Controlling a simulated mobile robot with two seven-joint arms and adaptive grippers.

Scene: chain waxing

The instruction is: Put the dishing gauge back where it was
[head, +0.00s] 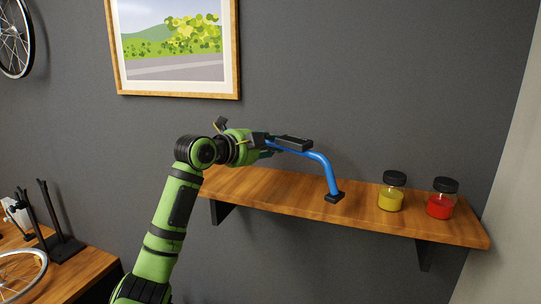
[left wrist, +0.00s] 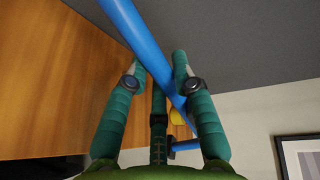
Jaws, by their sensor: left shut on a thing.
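The dishing gauge (head: 325,168) is a blue curved bar with black end pieces. My left gripper (head: 270,143) is shut on it, and the gauge reaches out to the right of the fingers over the wooden shelf (head: 285,188). Its black foot (head: 334,197) appears at the shelf top; I cannot tell whether it touches. In the left wrist view the blue bar (left wrist: 125,22) runs diagonally by the green fingers of my left gripper (left wrist: 160,68). The fingers hide part of the gauge. My right gripper is not in view.
A yellow jar (head: 391,195) and a red jar (head: 440,203) with black lids stand on the shelf's right part. A framed picture (head: 233,93) hangs above. A workbench (head: 85,277) with a wheel and black stand is at lower left.

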